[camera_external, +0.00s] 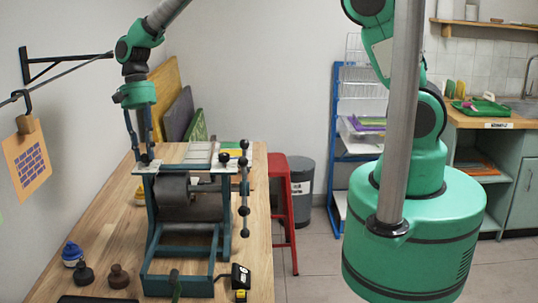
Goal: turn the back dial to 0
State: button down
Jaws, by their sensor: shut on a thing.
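A small press with a blue-green frame (184,250) and dark rollers stands on the wooden bench. A small dial, which I take as the back dial (146,164), sits on top of its left post. My gripper (144,155) reaches down from above with its fingers around this dial, shut on it. The fingers largely hide the dial, and its scale is too small to read. A second dark dial (224,157) sits on top of the right post, clear of my gripper.
A crank with black knobs (244,185) stands at the press's right side. Dark-knobbed tools (119,276) and a blue-topped bottle (72,252) are at the bench's front left. A red stool (288,205) stands beside the bench. Boards lean at the back wall.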

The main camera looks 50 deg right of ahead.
jog(key=shift+a+r+n+h+p, duration=0.2)
jog(key=shift+n+h, duration=0.1)
jog(key=shift+n, duration=0.5)
jog(key=shift+a+r+n+h+p, duration=0.1)
jog(key=shift+a+n+h+p, duration=0.15)
jog(key=shift+n, duration=0.55)
jog(key=shift+d, duration=0.1)
jog(key=c, duration=1.7)
grip_release()
jog(key=shift+o, duration=1.1)
jog(key=shift+s, duration=0.1)
jog(key=shift+d+f, duration=0.1)
jog(key=shift+f, duration=0.05)
jog(key=v, duration=1.2)
jog(key=shift+w, duration=0.25)
jog(key=shift+f, duration=0.1)
